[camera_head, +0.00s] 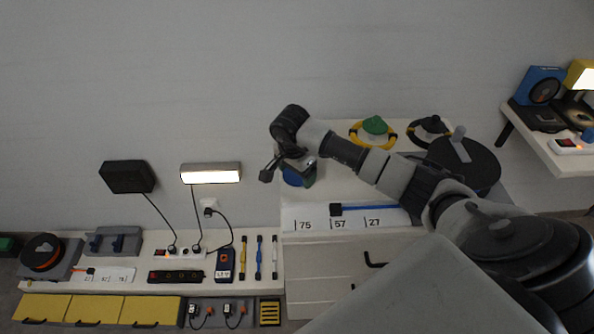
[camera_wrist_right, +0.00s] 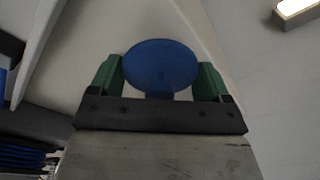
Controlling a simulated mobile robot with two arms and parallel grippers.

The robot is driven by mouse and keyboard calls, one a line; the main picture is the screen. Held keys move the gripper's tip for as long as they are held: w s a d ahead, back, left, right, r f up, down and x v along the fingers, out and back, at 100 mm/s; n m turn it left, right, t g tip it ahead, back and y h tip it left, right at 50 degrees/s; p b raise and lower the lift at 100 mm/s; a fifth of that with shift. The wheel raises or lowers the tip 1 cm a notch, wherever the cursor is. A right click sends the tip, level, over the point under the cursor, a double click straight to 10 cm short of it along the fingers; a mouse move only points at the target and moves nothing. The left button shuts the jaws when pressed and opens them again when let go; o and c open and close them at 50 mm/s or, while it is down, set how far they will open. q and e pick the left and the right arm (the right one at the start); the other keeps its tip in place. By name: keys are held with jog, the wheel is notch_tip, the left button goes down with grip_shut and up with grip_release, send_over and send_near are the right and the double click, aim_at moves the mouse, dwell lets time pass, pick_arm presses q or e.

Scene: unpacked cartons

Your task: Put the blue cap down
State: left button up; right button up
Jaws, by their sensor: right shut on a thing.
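The blue cap (camera_head: 297,178) shows at the left end of the white upper worktop (camera_head: 330,186) in the head view, partly hidden by my right gripper (camera_head: 289,170). In the right wrist view the round blue face of the cap (camera_wrist_right: 160,66) sits between the two green fingertips of the right gripper (camera_wrist_right: 160,80), which is shut on it. I cannot tell whether the cap touches the worktop. My left gripper is not in view.
A green cap on a yellow ring (camera_head: 374,128) and a dark ring piece (camera_head: 427,130) stand at the back. A numbered white strip (camera_head: 346,218) with a blue tool (camera_head: 370,208) lies in front. The lower bench (camera_head: 140,255) is crowded. A lit lamp (camera_head: 211,173) is to the left.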

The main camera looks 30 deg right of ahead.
aim_at(293, 177)
jog(key=shift+f, duration=0.2)
jog(key=o, duration=0.8)
jog(key=shift+r, duration=0.15)
jog(key=shift+r, duration=0.25)
jog(key=r, duration=0.3)
jog(key=a+r, duration=0.1)
jog(key=r, duration=0.7)
jog(key=shift+s+a+r, duration=0.2)
jog(key=shift+r, duration=0.05)
